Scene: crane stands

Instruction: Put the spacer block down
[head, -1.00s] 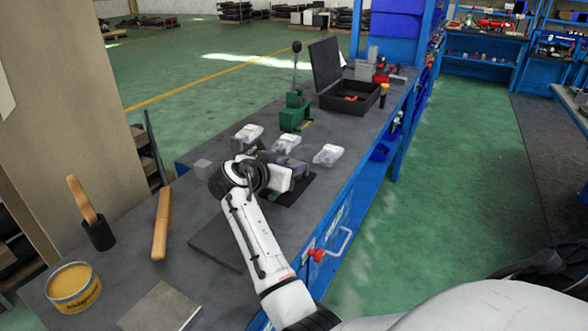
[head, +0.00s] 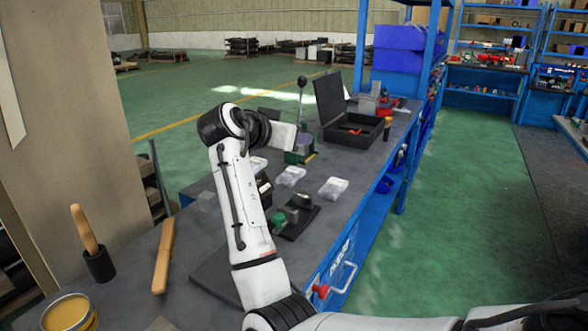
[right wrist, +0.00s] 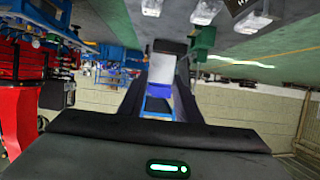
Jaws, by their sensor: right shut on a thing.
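In the head view my right gripper (head: 303,144) is raised over the far part of the bench, in front of the green press. The block is hard to tell apart from the gripper there. A black mat (head: 307,223) lies on the bench below and nearer, with a small dark and green object (head: 284,213) on it. My left gripper is not in view.
Clear plastic packs (head: 334,188) lie on the grey bench (head: 345,160). A green lever press (head: 300,157) and an open black case (head: 350,125) stand further back. A yellow tin (head: 68,314) and wooden-handled tools (head: 163,257) are at the near left.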

